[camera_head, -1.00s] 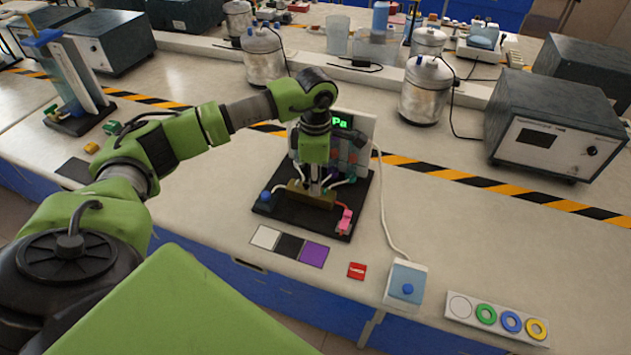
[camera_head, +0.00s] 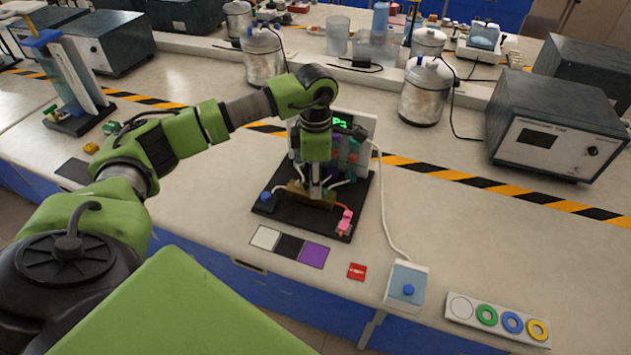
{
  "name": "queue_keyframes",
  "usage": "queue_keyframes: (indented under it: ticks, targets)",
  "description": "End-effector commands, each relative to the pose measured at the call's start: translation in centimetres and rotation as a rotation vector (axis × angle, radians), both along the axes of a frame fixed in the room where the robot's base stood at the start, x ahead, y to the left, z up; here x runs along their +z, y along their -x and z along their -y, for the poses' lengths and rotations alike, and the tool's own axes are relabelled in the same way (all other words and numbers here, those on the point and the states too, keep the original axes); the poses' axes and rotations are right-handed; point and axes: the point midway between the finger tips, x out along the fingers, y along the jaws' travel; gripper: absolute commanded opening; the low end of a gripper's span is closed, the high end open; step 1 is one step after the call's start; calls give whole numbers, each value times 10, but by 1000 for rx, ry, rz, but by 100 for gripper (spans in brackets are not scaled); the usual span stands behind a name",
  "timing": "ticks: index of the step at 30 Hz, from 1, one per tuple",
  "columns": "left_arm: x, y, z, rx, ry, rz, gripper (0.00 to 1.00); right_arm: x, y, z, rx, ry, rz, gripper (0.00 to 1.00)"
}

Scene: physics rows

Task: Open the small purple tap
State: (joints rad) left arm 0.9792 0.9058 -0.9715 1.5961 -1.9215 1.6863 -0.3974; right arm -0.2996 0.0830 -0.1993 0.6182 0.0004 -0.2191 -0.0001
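The apparatus stands on a black base plate (camera_head: 326,221), with small coloured fittings, tubing and a panel (camera_head: 367,125) with a green readout behind. My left gripper (camera_head: 316,194) points straight down in front of it, over a brown block (camera_head: 297,192). Its narrow fingers look close together, but whether they are open or shut is too small to tell. My arm hides much of the apparatus. I cannot make out a purple tap clearly; it may be among the fittings behind my gripper. A pink clip (camera_head: 345,221) and a blue knob (camera_head: 266,197) sit at the plate's front corners. My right gripper is not in view.
White, black and purple squares (camera_head: 314,255) lie before the plate. A red label (camera_head: 357,272), a blue-button box (camera_head: 407,285) with a cable, and a ring strip (camera_head: 497,318) lie to the right.

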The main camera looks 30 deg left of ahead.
Motion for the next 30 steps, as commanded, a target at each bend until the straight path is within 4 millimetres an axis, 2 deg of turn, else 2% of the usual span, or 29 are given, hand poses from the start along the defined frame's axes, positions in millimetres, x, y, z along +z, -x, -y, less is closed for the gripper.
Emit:
queue_keyframes:
  ticks: [9, 15, 21, 29, 30]
  targets:
    - [64, -2, 0, 0, 0, 6, 30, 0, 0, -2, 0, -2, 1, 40]
    - [98, -1, 0, 1, -1, 4, 30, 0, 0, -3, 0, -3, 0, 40]
    - [113, 0, 0, 0, 0, 1, 30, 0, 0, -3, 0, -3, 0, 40]
    - [114, 0, 0, 0, 0, 1, 30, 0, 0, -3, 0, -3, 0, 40]
    - [114, 0, 0, 0, 1, 1, 30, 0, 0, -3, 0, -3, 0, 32]
